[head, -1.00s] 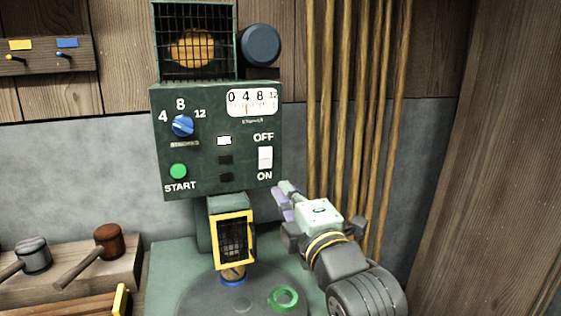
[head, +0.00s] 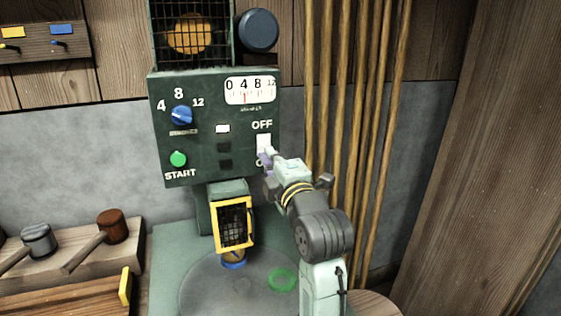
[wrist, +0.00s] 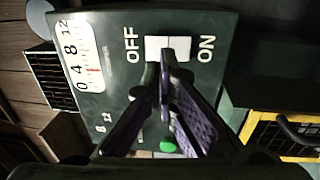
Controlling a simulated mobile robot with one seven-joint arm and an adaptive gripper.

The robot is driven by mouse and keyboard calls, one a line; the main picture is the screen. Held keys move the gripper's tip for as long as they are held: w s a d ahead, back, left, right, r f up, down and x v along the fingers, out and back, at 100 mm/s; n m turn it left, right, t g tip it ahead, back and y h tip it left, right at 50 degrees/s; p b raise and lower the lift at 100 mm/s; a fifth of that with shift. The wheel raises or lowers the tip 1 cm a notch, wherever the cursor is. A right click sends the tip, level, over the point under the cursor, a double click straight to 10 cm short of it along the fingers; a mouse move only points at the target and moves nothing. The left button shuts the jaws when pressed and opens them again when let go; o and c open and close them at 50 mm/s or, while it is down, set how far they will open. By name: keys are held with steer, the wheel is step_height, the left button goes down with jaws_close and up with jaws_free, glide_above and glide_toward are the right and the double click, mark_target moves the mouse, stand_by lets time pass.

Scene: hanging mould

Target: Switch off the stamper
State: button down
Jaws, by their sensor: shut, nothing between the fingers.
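The stamper's dark green control box (head: 207,104) carries a white rocker switch (head: 264,142) between an OFF label above and an ON label below. My gripper (head: 265,157) is shut and empty, with its fingertips at the lower, ON end of the switch in the head view. The fingers hide most of the ON label there. In the wrist view the switch (wrist: 154,46) lies just beyond the closed purple-padded fingers (wrist: 167,62), with both labels readable. I cannot tell whether the tips touch it or which way the rocker is tipped.
The box also has a blue knob (head: 181,115), a green START button (head: 178,158), a gauge (head: 250,90) and a lit white lamp (head: 223,128). Below is a yellow-framed guard (head: 234,223) over a round table. Wooden poles (head: 358,110) stand close on the right.

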mark_target(262, 141)
steer(key=p+x, duration=0.1)
steer(key=x, duration=0.2)
steer(key=shift+w+a, duration=0.15)
steer(key=shift+w, duration=0.35)
steer(key=shift+w+b, duration=0.3)
steer(key=shift+b, duration=0.1)
steer(key=shift+r, duration=0.2)
steer(key=shift+s+a, duration=0.1)
